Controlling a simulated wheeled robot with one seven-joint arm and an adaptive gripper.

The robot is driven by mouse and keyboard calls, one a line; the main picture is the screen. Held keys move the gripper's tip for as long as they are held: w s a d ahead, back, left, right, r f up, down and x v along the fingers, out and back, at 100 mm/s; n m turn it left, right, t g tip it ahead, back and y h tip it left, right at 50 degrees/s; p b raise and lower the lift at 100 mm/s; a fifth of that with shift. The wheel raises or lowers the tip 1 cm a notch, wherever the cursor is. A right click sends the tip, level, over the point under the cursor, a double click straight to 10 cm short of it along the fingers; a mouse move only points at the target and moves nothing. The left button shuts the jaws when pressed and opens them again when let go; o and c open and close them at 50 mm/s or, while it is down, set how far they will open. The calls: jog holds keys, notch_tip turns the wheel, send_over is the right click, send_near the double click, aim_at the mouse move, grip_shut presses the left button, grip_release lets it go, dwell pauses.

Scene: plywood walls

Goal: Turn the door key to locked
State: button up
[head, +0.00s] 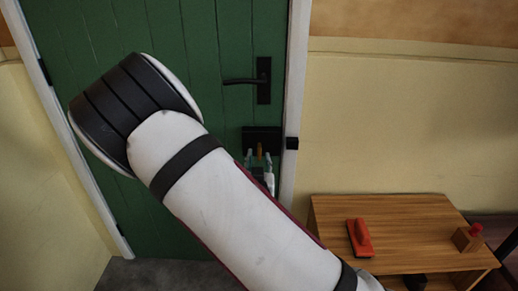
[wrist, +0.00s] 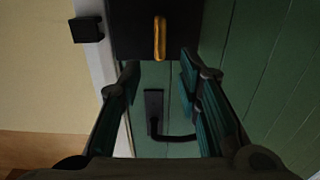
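The brass-yellow key (head: 259,151) sits in a black lock box (head: 262,134) on the green door, below the black lever handle (head: 264,80). In the wrist view the key (wrist: 160,38) looks long and upright against the dark lock box (wrist: 128,36). My gripper (head: 258,164) is just below the key in the head view. In the wrist view my gripper (wrist: 160,66) has its two fingers wide apart, with nothing between them. The key lies past the fingertips, in line with the gap. I see no contact. The lever handle (wrist: 154,112) shows behind the fingers.
A small black block (head: 292,143) sits on the white door frame (head: 294,60) beside the lock box. A wooden table (head: 400,222) at the right holds a red-handled tool (head: 360,238) and a wooden block with a red knob (head: 467,238). My arm covers part of the door.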

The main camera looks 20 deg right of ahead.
aim_at(259, 150)
jog(key=x, duration=0.7)
jog(key=shift+w+b, duration=0.1)
jog(key=shift+b, duration=0.25)
jog(key=shift+c, duration=0.3)
grip_shut()
